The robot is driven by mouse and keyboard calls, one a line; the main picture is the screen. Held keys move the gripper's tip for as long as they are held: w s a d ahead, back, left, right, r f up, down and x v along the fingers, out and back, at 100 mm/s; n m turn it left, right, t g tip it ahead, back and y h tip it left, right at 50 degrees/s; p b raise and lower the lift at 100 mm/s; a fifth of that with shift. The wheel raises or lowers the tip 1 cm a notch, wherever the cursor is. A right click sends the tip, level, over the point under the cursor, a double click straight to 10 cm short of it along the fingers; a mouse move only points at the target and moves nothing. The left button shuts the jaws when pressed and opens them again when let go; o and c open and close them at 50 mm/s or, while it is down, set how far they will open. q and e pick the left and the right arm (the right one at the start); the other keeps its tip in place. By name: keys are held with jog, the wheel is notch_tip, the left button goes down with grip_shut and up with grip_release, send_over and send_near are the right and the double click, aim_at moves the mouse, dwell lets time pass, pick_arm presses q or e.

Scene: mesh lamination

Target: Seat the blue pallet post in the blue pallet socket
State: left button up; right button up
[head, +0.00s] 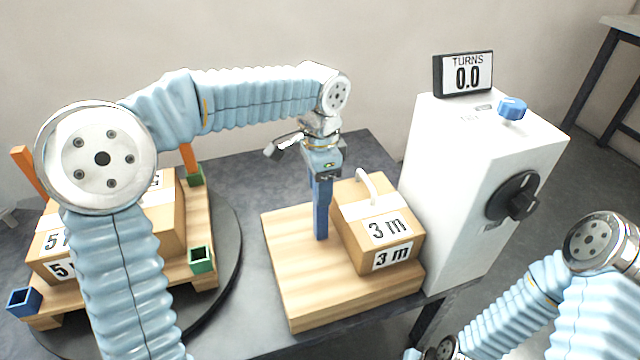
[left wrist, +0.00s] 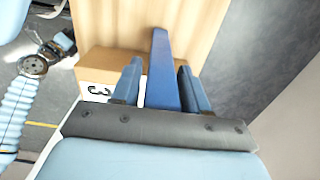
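The blue pallet post (head: 321,208) stands upright on a wooden board (head: 300,305), beside a box marked 3 m. My left gripper (head: 323,172) points down over its upper part. In the left wrist view the blue post (left wrist: 163,75) lies between the two blue fingers (left wrist: 160,88), with a narrow gap seen on each side, so the gripper looks open around it. The blue pallet socket (head: 24,301) is an empty square cup at the near left corner of the pallet (head: 205,225). My right gripper (left wrist: 60,44) shows only small at the left of the wrist view; its fingers are unclear.
The pallet, on a dark round plate (head: 228,260), carries boxes, orange posts (head: 190,157) and an empty green socket (head: 202,259). The 3 m box (head: 385,225) stands right of the post. A white machine (head: 465,170) with a TURNS display (head: 464,73) stands farther right.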

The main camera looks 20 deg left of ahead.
pick_arm(q)
jog(key=shift+o, duration=1)
